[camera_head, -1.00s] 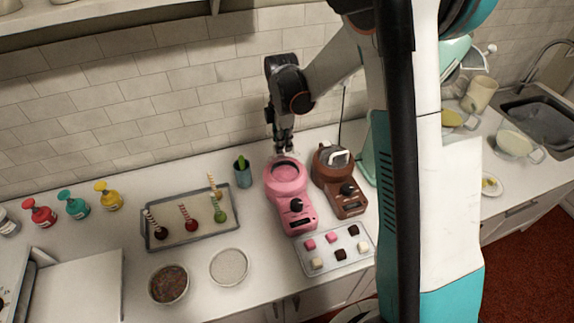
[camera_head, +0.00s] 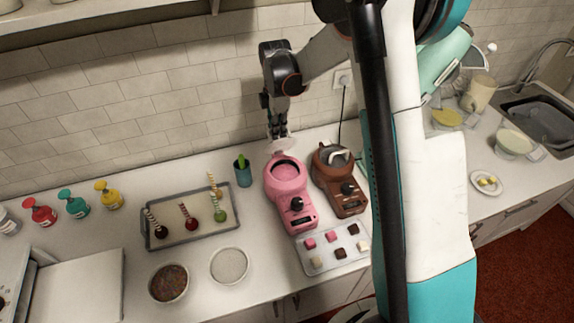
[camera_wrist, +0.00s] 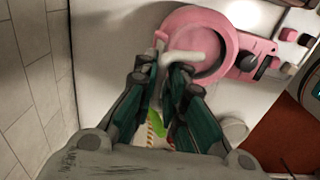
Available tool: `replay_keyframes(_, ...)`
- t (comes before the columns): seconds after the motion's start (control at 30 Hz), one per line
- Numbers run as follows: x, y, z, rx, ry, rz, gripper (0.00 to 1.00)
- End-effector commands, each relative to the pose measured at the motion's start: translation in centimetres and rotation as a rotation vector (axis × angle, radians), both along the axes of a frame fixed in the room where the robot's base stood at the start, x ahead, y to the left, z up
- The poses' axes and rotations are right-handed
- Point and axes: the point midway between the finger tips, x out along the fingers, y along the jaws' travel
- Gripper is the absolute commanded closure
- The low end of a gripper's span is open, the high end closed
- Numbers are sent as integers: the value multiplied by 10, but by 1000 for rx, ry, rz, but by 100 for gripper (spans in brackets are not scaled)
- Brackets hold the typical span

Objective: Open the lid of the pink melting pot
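The pink melting pot (camera_head: 290,201) stands on the counter in the head view, its round bowl showing pink inside. A pale, see-through lid (camera_head: 284,144) appears raised at the bowl's back edge. The wrist view shows the pink pot (camera_wrist: 226,48) from above, with a white handle (camera_wrist: 189,58) reaching toward my fingertips. My gripper (camera_head: 278,135) is behind the pot, pointing down. In the wrist view my gripper (camera_wrist: 165,68) has its fingertips close together with the handle's end between them. The exact contact and the lid's outline are hard to make out.
A brown melting pot (camera_head: 339,181) stands close on the right. A tray of chocolates (camera_head: 326,263) lies in front. The tiled wall (camera_head: 150,100) is close behind.

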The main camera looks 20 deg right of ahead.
Motion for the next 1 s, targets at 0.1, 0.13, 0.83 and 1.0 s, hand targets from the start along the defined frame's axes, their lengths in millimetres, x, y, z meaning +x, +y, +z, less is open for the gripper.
replay_keyframes(0.1, 5, 1, -1, 1, -1, 1, 94)
replay_keyframes(0.13, 7, 1, -1, 1, -1, 1, 94)
replay_keyframes(0.83, 47, 3, -9, 1, -1, 1, 94)
replay_keyframes(1.0, 51, 3, -10, 1, -1, 1, 94)
